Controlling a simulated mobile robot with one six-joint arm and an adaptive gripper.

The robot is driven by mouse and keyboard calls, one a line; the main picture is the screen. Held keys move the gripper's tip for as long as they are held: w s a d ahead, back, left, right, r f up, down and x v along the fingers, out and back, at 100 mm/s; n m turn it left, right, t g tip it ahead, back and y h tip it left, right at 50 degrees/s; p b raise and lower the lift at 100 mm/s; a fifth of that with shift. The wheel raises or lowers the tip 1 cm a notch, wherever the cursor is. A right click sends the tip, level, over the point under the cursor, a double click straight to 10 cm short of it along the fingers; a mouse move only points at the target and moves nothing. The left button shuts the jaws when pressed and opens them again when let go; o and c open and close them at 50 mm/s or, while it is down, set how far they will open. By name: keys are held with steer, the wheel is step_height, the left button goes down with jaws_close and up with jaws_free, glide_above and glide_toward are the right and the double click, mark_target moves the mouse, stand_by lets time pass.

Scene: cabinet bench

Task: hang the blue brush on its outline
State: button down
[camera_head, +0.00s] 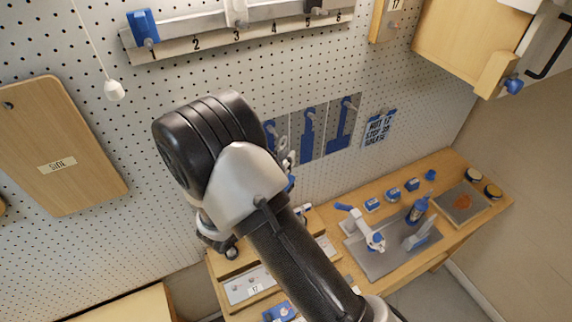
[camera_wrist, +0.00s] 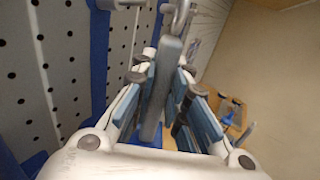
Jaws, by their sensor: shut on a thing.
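My gripper (camera_wrist: 160,82) is shut on a blue-grey handle in the wrist view, which I take to be the blue brush (camera_wrist: 158,95). A metal hook or loop (camera_wrist: 181,14) shows at the handle's top end. The brush's head is not clearly visible. In the head view my wrist hides most of the gripper and brush. Three grey panels with blue tool outlines hang on the pegboard: a left one (camera_head: 282,127) partly behind my arm, a middle one (camera_head: 308,132) and a right one (camera_head: 342,122). I cannot tell which is the brush's. The gripper is close to the board.
A wooden bench (camera_head: 462,226) stands below, with a grey tray (camera_head: 385,262), a blue bottle (camera_head: 418,209) and small blue items. A numbered rail (camera_head: 215,40) is above, a wooden board (camera_head: 60,140) at left, a cabinet (camera_head: 465,40) upper right.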

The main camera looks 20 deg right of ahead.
steer(key=shift+w+a+f, duration=0.1)
steer(key=shift+w+a, duration=0.05)
steer(key=shift+w, duration=0.5)
steer(key=shift+w+a, duration=0.1)
steer(key=shift+w, duration=0.5)
steer(key=shift+w+a+f+b, duration=0.15)
steer(key=shift+w+f+b, duration=0.25)
steer(key=shift+w+b, duration=0.35)
steer(key=c, duration=1.5)
jaws_free()
